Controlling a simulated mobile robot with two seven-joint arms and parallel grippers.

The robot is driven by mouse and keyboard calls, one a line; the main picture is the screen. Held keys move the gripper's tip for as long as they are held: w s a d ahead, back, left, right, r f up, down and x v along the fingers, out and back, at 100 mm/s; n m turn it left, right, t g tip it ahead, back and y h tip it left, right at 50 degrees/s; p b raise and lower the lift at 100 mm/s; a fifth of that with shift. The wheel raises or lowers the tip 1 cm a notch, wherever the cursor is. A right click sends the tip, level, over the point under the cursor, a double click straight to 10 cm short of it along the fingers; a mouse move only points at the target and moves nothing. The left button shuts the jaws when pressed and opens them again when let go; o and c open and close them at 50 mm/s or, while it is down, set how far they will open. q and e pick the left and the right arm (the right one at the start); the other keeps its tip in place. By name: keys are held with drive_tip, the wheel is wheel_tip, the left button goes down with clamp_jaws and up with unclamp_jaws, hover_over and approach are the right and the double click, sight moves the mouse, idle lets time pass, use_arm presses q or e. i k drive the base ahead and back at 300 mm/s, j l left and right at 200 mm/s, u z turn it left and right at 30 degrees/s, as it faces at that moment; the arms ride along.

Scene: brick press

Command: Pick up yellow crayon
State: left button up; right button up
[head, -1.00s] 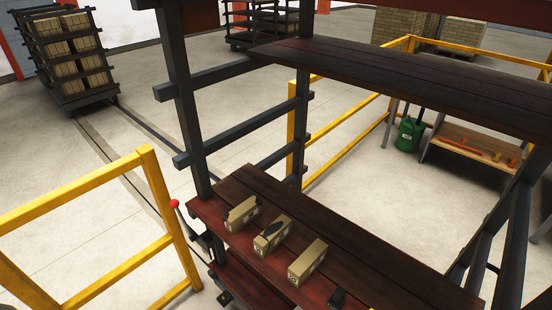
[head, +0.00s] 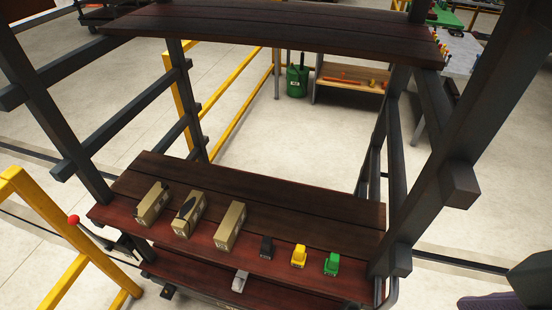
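I cannot make out a yellow crayon for certain. A row of small, brightly coloured upright pieces (head: 440,46) shows at the upper right, by a grey-white table (head: 462,62); they are too small to tell apart. On the rack's lower dark red shelf (head: 290,212), a small yellow block-like object (head: 299,256) stands between a black one (head: 266,247) and a green one (head: 332,263). Neither gripper can be seen.
Several tan bricks, one of them here (head: 229,226), sit on the same shelf. Dark rack posts (head: 455,130) and a yellow railing (head: 45,215) stand around it. A wooden bench (head: 350,76) and green can (head: 297,80) are behind. Bare floor (head: 290,135) lies between.

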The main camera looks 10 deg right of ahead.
sight(298, 259)
drive_tip(key=z, duration=0.6)
drive_tip(key=k+l+u, duration=0.15)
drive_tip(key=j+z, duration=0.7)
drive_tip(key=j, duration=0.15)
drive_tip(key=j+z, duration=0.4)
drive_tip(key=j, duration=0.2)
